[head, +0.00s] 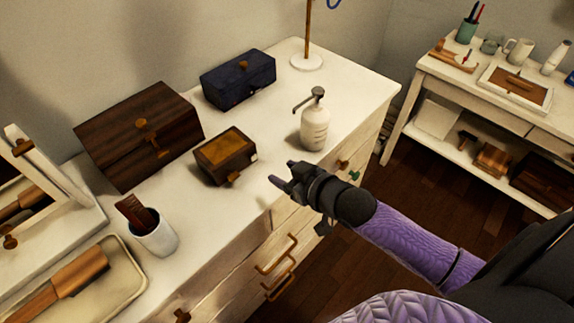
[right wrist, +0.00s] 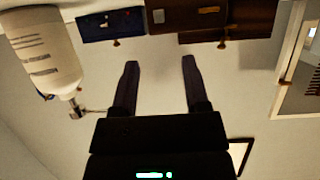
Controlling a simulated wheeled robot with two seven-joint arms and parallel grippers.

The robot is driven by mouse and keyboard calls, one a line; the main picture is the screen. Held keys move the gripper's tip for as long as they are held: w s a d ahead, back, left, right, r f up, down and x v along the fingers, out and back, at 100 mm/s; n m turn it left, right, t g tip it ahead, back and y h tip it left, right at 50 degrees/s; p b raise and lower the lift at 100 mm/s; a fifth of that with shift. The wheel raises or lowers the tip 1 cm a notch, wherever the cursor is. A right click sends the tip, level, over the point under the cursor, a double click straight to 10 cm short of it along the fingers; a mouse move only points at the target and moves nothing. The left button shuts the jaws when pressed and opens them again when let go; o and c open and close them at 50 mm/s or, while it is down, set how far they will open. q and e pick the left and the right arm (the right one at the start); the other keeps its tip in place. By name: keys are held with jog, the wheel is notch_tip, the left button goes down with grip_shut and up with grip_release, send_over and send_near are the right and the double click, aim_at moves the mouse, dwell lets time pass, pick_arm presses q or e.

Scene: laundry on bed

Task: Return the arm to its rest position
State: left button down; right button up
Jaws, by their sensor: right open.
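My right gripper (head: 281,174) is at the front edge of the white dresser (head: 345,92), its arm coming in from the lower right in a purple sleeve. In the right wrist view its two fingers (right wrist: 158,82) are apart with nothing between them. A white pump bottle (head: 314,128) stands upright just beyond and right of the gripper; it also shows in the right wrist view (right wrist: 45,50), upside down. A small wooden box (head: 225,155) sits to the left of the fingertips, apart from them. My left gripper is in neither view.
A large dark wooden box (head: 120,140) and a navy box (head: 238,80) stand behind. A white cup (head: 155,238) with a brown item, a tray (head: 125,275) and a mirror stand (head: 85,215) are at left. A side table (head: 440,75) is at right. Open floor (head: 415,185) lies between the furniture.

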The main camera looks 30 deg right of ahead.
jog(key=shift+s, duration=0.2)
jog(key=s+d+f+m+g+h, duration=0.15)
jog(key=s+f, duration=0.25)
jog(key=f, duration=0.5)
jog(key=s+d+f+g+h, duration=0.2)
jog(key=s+d+f+g, duration=0.15)
jog(key=f, duration=0.55)
jog(key=s+a+f+g, duration=0.1)
jog(key=s+f, duration=0.3)
jog(key=s, duration=0.5)
jog(key=s+a+f+g, duration=0.2)
jog(key=s+f, duration=0.3)
jog(key=s, duration=0.4)
jog(key=s+a+f+g, duration=0.1)
jog(key=s+f+g, duration=0.3)
jog(key=s, duration=0.5)
jog(key=shift+s+a+f+n+h, duration=0.25)
jog(key=shift+s+f+n+h, duration=0.05)
jog(key=shift+s+n+h, duration=0.1)
